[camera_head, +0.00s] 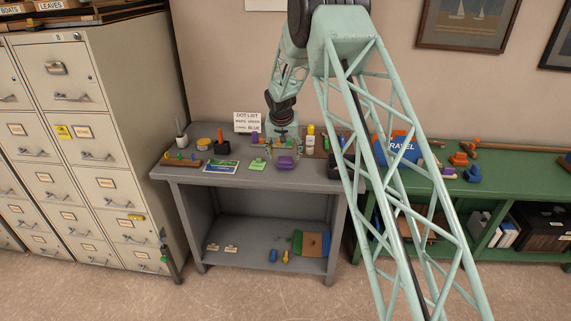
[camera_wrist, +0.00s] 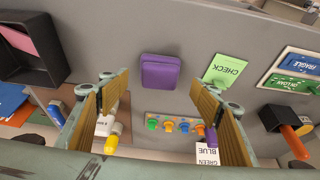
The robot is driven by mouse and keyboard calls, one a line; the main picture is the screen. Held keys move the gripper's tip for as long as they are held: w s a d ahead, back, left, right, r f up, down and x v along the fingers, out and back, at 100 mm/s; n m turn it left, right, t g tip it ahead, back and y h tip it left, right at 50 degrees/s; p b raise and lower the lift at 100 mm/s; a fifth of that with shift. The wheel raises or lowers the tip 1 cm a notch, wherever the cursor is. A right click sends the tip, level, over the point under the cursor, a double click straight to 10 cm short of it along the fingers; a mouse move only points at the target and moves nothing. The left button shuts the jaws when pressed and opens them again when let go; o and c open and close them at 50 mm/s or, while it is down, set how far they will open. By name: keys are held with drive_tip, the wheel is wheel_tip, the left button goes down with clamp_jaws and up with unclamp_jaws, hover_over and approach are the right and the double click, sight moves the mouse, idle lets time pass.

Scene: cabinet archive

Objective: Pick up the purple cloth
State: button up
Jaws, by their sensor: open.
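The purple cloth (camera_head: 285,162) lies folded on the grey table near its front edge, in the head view. In the wrist view the purple cloth (camera_wrist: 161,72) lies flat on the grey top, just beyond the fingertips and midway between them in width. My gripper (camera_wrist: 163,88) is open, with its two wooden-faced fingers wide apart and nothing between them. In the head view my gripper (camera_head: 284,148) hangs over the table just behind the cloth. Its fingertips are small and hard to make out there.
A green CHECK card (camera_wrist: 224,70) lies beside the cloth. A rack of coloured pegs (camera_wrist: 175,124), a white bottle with a yellow cap (camera_wrist: 108,128) and a black tray (camera_wrist: 30,50) are around it. The grey table (camera_head: 215,181) has clear room along its front edge.

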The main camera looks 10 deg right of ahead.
sight(285, 159)
drive_tip(key=shift+x, duration=2.6)
drive_tip(key=shift+d, duration=0.1)
drive_tip(key=shift+c, duration=0.7)
drive_tip(key=c, duration=0.8)
